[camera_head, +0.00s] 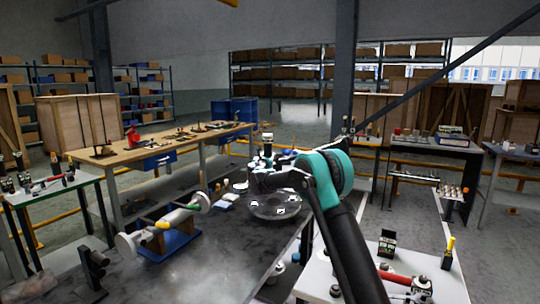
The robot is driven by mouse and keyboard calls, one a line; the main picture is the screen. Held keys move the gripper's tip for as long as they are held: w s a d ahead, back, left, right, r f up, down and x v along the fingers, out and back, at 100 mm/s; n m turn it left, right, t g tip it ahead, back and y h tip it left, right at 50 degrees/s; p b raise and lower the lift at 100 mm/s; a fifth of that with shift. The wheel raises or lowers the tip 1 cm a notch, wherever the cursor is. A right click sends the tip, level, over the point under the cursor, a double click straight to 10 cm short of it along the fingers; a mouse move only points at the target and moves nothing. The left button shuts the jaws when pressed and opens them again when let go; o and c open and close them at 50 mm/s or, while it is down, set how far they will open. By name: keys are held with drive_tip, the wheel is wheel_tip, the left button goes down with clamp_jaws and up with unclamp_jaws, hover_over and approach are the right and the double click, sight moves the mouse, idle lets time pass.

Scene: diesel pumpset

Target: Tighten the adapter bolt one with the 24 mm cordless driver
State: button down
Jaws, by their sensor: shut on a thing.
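My gripper (266,166) is at the end of my teal and black arm, over the far part of the dark metal bench. It is small and partly hidden by my own arm links. It is shut on a dark tool with a pale top (267,139), which looks like the cordless driver, though its size marking cannot be read. Just below and in front is a round grey disc-like part (275,208) with pale patches. Adapter bolt one cannot be made out. Whether the tool touches anything cannot be told.
A shaft-like part (175,220) with yellow and green bands lies on a blue stand (168,246) on the dark bench (220,262). A white table (318,272) with a red-handled tool (397,277) is at front right. A wooden workbench (120,158) stands behind left. The bench's front middle is clear.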

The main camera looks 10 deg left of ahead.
drive_tip(key=shift+w, duration=0.2)
drive_tip(key=shift+s, duration=0.1)
drive_tip(key=shift+f, duration=2.95)
idle(2.0)
